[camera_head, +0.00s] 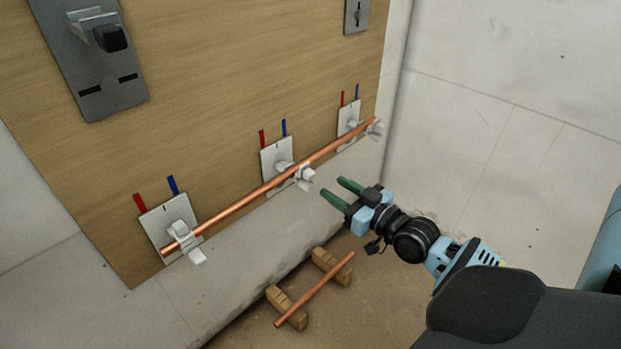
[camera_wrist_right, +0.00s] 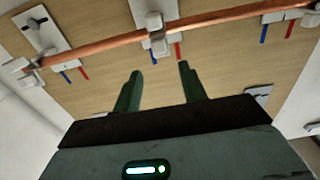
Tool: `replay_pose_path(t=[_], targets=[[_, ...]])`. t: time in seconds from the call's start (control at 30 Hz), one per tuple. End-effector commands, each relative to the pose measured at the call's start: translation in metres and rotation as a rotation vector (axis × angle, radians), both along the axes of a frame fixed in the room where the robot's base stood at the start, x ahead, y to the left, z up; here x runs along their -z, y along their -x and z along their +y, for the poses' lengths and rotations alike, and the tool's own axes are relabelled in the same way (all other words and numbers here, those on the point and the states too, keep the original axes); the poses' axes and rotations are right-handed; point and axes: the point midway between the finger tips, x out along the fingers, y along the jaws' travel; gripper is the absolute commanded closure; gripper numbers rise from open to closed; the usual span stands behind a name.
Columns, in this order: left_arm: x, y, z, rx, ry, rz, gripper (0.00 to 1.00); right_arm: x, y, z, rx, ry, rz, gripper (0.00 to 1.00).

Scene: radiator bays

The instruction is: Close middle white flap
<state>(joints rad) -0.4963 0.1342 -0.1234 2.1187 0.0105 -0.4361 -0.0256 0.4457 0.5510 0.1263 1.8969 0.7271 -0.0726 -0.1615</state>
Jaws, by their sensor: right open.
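The middle white flap (camera_head: 305,179) is on a white clip at the middle of a copper pipe (camera_head: 235,207). In the head view it juts out from the pipe; I cannot tell exactly how far open it stands. It also shows in the right wrist view (camera_wrist_right: 158,42), at top centre. My right gripper (camera_head: 337,190) is open and empty, with green fingers pointing at the board. It is to the right of the middle flap, apart from it. In the right wrist view, both fingertips (camera_wrist_right: 160,70) lie below the clip. My left gripper is not in view.
A left white clip (camera_head: 184,243) and a right white clip (camera_head: 375,127) also sit along the pipe on the wooden board (camera_head: 200,110). A second copper pipe (camera_head: 315,289) lies on wooden blocks below. A grey metal plate (camera_head: 88,55) is at upper left.

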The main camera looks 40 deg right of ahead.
Motion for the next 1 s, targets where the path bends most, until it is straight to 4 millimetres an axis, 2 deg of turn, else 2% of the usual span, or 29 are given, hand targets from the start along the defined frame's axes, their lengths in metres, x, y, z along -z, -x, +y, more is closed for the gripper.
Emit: replay_pose_path(t=[0.27, 0.7, 1.0], targets=[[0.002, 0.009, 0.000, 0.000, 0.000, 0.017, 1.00, -0.001, -0.011, 0.001, 0.001, 0.000, -0.002, 0.58], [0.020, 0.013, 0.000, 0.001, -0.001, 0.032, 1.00, 0.001, -0.065, 0.005, 0.002, -0.002, 0.000, 0.58], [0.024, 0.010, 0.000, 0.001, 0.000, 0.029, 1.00, 0.000, -0.077, 0.006, 0.001, 0.001, 0.002, 0.58]])
